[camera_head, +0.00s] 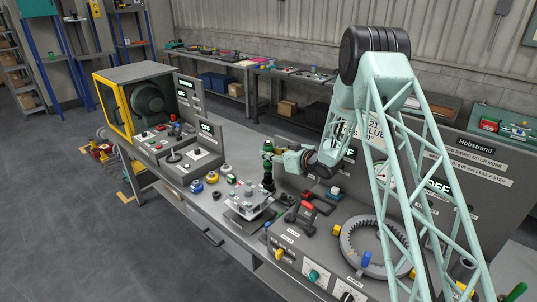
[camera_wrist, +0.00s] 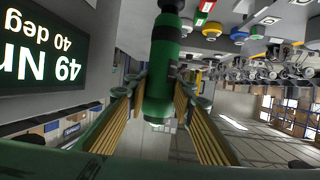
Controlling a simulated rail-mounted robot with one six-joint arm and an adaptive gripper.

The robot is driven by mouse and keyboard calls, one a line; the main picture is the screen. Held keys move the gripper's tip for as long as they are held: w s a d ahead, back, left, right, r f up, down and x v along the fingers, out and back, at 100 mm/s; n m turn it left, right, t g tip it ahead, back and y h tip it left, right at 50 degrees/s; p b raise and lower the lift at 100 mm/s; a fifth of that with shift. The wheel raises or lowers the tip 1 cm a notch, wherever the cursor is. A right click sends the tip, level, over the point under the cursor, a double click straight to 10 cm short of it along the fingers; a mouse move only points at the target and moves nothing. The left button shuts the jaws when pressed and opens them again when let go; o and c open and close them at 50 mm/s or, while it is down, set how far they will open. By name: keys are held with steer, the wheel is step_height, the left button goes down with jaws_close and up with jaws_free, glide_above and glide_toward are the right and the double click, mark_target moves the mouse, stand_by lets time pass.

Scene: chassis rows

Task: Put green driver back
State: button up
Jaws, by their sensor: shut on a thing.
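The green driver (camera_head: 267,147) stands roughly upright in the head view, with a green top and a dark lower part, above the grey bench just behind the engine-like block. It also shows in the wrist view (camera_wrist: 160,95), running down from the top centre between my finger pads. My gripper (camera_head: 272,158) is shut on the green driver from its right side. In the wrist view its ribbed yellow pads (camera_wrist: 163,108) lie on both sides of the green body. I cannot tell whether the driver's lower end touches anything.
A grey metal block (camera_head: 248,203) stands on the bench in front of the driver. A red-handled tool (camera_head: 306,207) and a large toothed ring (camera_head: 368,245) lie to the right. Coloured knobs (camera_head: 212,177) sit to the left. A dark display (camera_wrist: 42,48) reads 49 Nm, 40 deg, upside down.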

mark_target(271, 163)
steer(key=shift+f+b, duration=1.75)
steer(key=shift+f, duration=1)
stand_by(0.4)
steer(key=o, duration=1.2)
steer(key=shift+o, duration=0.2)
steer(key=shift+s+d, duration=0.1)
steer(key=shift+s, duration=0.05)
steer(key=v, duration=1.1)
steer(key=shift+s+d+r, duration=0.2)
steer(key=shift+s, duration=0.05)
